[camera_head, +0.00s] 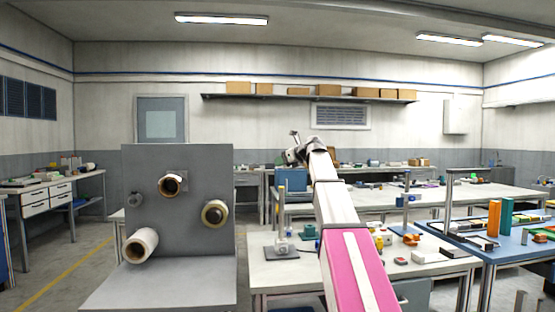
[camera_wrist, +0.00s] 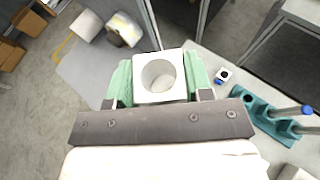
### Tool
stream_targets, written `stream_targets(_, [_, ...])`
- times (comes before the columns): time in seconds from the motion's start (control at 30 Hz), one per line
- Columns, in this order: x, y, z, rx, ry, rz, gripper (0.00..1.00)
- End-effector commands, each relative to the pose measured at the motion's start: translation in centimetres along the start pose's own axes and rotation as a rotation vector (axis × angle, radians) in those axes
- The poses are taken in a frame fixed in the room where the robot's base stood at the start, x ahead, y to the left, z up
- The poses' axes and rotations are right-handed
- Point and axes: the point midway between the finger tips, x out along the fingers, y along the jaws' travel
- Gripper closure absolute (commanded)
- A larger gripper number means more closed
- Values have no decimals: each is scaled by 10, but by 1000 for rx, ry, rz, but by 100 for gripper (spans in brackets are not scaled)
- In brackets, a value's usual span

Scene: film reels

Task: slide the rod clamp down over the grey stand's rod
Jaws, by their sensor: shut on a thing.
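My gripper (camera_wrist: 160,85) is shut on the rod clamp (camera_wrist: 143,93), a white block with a round hole, held between pale green finger pads. The hole faces the wrist camera and nothing shows passing through it. In the head view my gripper (camera_head: 294,152) is raised high, well above the near table. A grey base (camera_head: 281,254) with a pale upright piece stands on that table, left of my arm; it may be the grey stand, but I cannot make out its rod clearly. The clamp is apart from it.
A large grey panel (camera_head: 195,240) with several protruding rolls stands at the left. My pink and white arm hides part of the near table (camera_head: 262,282). A blue table (camera_head: 470,237) with a tall rod and blocks is at the right. The wrist view shows a teal holder (camera_wrist: 262,118).

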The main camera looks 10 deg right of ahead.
Motion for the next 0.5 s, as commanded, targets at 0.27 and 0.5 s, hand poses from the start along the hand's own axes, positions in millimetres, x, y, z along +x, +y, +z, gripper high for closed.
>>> stream_targets(0.27, [-2, 4, 13, -23, 1, 58, 82])
stream_targets(0.5, [6, 4, -9, -22, 1, 55, 82])
